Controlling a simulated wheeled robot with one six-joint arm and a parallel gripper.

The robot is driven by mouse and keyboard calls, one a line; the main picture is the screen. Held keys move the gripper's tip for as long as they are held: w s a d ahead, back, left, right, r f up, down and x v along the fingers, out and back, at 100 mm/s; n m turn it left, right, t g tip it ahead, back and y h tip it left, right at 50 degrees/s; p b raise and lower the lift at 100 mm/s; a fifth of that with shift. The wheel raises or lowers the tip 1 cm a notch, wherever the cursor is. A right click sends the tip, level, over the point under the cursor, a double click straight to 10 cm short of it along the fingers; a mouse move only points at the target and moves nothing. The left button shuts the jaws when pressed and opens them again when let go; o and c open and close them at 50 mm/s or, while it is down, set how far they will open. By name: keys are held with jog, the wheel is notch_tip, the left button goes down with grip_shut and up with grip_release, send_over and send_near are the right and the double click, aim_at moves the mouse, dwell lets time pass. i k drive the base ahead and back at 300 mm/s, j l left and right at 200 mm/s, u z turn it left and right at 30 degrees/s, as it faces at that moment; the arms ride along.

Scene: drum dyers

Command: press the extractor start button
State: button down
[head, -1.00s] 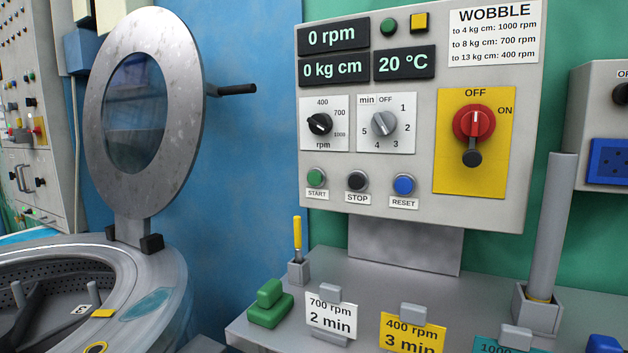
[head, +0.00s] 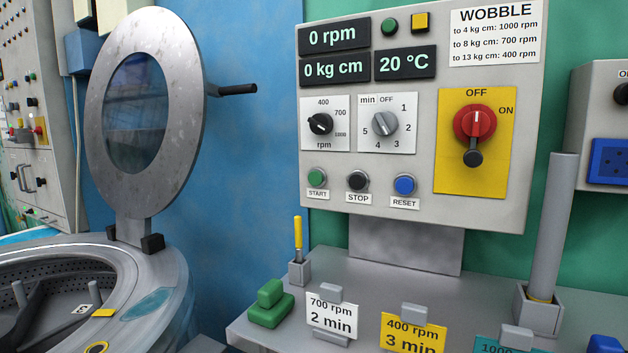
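The extractor start button (head: 316,177) is a small green round button above a START label, at the lower left of the grey control panel (head: 450,200). To its right are the black stop button (head: 357,181) and the blue reset button (head: 404,185). The red main switch (head: 475,124) on its yellow plate has its handle pointing down; OFF is printed above and ON at the upper right. The displays (head: 334,37) read 0 rpm, 0 kg cm and 20 °C. The round extractor lid (head: 188,110) stands open at the left. My gripper is not in view.
A grey shelf (head: 262,330) below the panel holds a green block (head: 268,305), a yellow-handled tool (head: 298,235) in a holder, cards (head: 332,315) and a grey upright tube (head: 550,230). The open drum (head: 170,280) is at lower left. The space before the buttons looks clear.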

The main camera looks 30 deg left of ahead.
aim_at(315, 178)
jog(key=i+l+u, duration=0.15)
jog(key=i+l, duration=0.45)
jog(key=i, duration=0.15)
